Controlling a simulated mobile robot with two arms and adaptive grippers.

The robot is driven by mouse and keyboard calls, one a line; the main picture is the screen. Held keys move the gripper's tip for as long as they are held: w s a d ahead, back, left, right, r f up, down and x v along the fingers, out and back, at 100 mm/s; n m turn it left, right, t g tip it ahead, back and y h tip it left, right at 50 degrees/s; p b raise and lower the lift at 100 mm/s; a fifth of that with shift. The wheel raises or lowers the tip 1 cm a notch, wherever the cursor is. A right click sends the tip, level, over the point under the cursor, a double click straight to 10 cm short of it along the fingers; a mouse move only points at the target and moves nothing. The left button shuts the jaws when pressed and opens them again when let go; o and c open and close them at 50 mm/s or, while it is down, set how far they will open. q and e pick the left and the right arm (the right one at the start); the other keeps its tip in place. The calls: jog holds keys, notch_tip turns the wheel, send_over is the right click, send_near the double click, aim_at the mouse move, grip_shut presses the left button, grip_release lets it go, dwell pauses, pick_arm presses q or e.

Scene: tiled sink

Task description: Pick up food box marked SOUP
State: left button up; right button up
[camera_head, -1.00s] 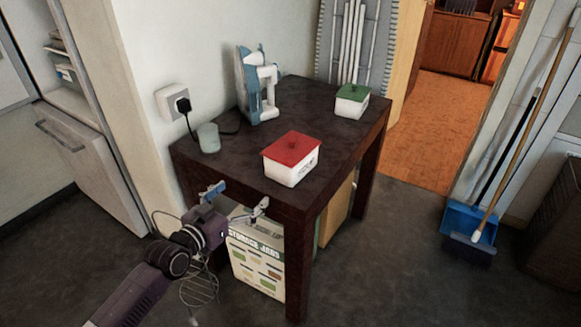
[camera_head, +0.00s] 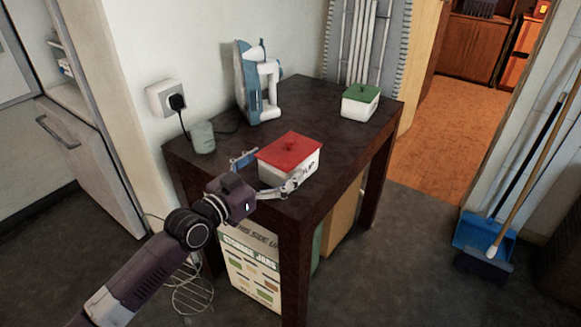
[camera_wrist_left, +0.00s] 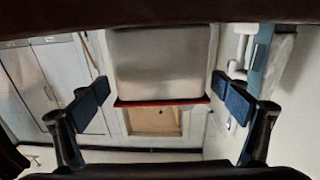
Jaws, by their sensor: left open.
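The food box with a red lid (camera_head: 290,150) and white body stands upright on the near end of the dark table. The end of its black lettering, "UP", shows beside my finger. My left gripper (camera_head: 268,172) is open at the box's near left side, one finger to each side of it. In the left wrist view the box's pale wall (camera_wrist_left: 162,65) and red lid edge lie between the spread fingers (camera_wrist_left: 163,92), with a gap on both sides. My right gripper is not in view.
A similar box with a green lid (camera_head: 361,100) stands at the table's far right. A blue-white iron (camera_head: 258,85) and a pale cup (camera_head: 203,138) are at the back left. Cartons (camera_head: 250,265) stand below the dark table (camera_head: 340,148).

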aim_at(289, 151)
pick_arm(q)
jog(key=shift+b+x, duration=0.5)
jog(key=shift+x, duration=2.2)
jog(key=shift+f, duration=0.15)
jog(key=c, duration=1.7)
jog(key=shift+c, duration=0.2)
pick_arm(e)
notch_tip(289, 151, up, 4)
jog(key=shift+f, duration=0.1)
